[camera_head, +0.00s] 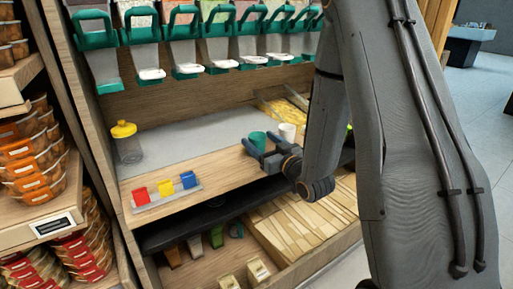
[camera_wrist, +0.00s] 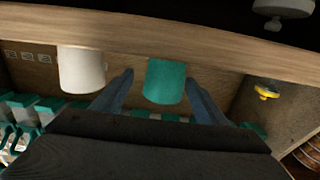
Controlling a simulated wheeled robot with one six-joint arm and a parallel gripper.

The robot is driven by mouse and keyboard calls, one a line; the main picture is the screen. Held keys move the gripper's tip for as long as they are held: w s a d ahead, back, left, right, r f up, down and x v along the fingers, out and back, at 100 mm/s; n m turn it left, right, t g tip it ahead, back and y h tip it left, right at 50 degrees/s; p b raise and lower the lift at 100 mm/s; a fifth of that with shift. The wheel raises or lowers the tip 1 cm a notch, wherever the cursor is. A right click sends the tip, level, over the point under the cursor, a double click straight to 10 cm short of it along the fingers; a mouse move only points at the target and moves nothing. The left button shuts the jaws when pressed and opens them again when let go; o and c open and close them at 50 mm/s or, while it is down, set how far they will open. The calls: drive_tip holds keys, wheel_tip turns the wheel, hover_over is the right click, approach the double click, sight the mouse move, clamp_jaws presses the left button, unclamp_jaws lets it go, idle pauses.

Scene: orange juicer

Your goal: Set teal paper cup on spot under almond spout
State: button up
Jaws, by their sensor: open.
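The teal paper cup (camera_head: 258,138) stands on the wooden counter, just beyond my gripper (camera_head: 262,150). In the wrist view the teal cup (camera_wrist: 165,82) appears between the two spread fingers of my gripper (camera_wrist: 160,90), with a visible gap on each side. My gripper is open and holds nothing. A row of dispensers with teal handles and spouts (camera_head: 186,55) hangs above the counter. I cannot read which one is almond, and no marked spot under it is clear.
A white cup (camera_head: 287,131) stands right of the teal cup; it also shows in the wrist view (camera_wrist: 82,70). The grey strip (camera_head: 195,135) between is clear.

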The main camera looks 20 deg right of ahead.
sight(253, 137)
drive_tip(key=x, duration=0.5)
drive_tip(key=shift+s+a+f, duration=0.1)
drive_tip(key=shift+a, duration=0.25)
drive_tip(key=shift+c, duration=0.3)
drive_tip(key=c, duration=1.1)
drive_tip(key=shift+c, duration=0.2)
